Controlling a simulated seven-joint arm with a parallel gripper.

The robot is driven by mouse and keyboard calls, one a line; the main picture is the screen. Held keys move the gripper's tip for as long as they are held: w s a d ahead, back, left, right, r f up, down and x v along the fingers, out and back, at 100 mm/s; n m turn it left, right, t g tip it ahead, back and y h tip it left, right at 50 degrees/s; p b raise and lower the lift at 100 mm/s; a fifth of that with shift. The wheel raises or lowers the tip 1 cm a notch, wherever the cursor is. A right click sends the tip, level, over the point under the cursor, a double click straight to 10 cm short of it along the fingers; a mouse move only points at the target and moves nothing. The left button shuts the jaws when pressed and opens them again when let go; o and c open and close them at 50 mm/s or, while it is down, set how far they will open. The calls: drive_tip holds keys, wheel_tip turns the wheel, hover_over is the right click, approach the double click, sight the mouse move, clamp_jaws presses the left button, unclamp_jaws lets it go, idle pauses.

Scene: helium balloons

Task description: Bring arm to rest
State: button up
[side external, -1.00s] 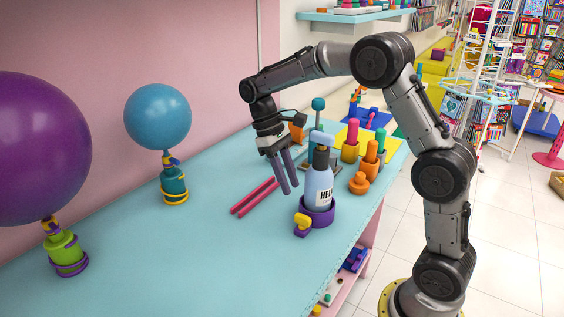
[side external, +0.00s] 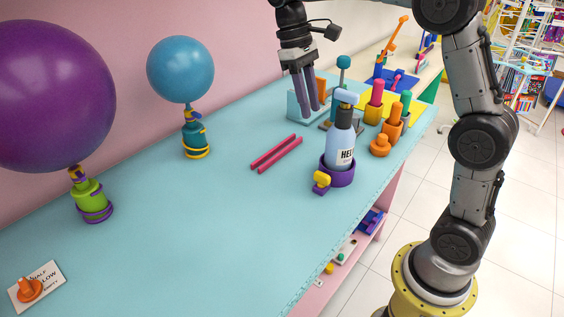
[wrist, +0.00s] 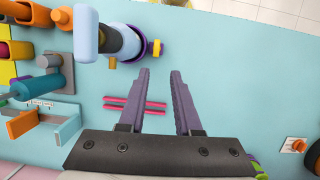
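My gripper (side external: 312,104) hangs fingers-down above the far side of the blue table (side external: 215,225). In the wrist view its two purple fingers (wrist: 160,75) stand apart with nothing between them. Two pink sticks (side external: 276,153) lie side by side on the table below and to the left; they also show beneath the fingers in the wrist view (wrist: 152,106). The light-blue helium bottle (side external: 340,146) stands upright in a purple ring holder (side external: 337,174), to the right of the gripper and apart from it.
A blue balloon (side external: 180,69) and a large purple balloon (side external: 50,95) stand on weighted bases at left. Orange and pink pegs in holders (side external: 374,112) stand behind the bottle. A card with an orange piece (side external: 30,290) lies front left. The table's middle is clear.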

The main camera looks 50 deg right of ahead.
drive_tip(key=s+a+r+t, duration=0.2)
drive_tip(key=s+r, duration=0.1)
drive_tip(key=s, duration=0.4)
drive_tip(key=s+a+r+t, duration=0.1)
drive_tip(key=s+r+t, duration=0.1)
drive_tip(key=s, duration=0.4)
drive_tip(key=s+a+f+t, duration=0.2)
drive_tip(key=s+f+t, duration=0.2)
drive_tip(key=s+f, duration=0.3)
drive_tip(key=shift+f+t, duration=0.4)
drive_tip(key=shift+f, duration=0.25)
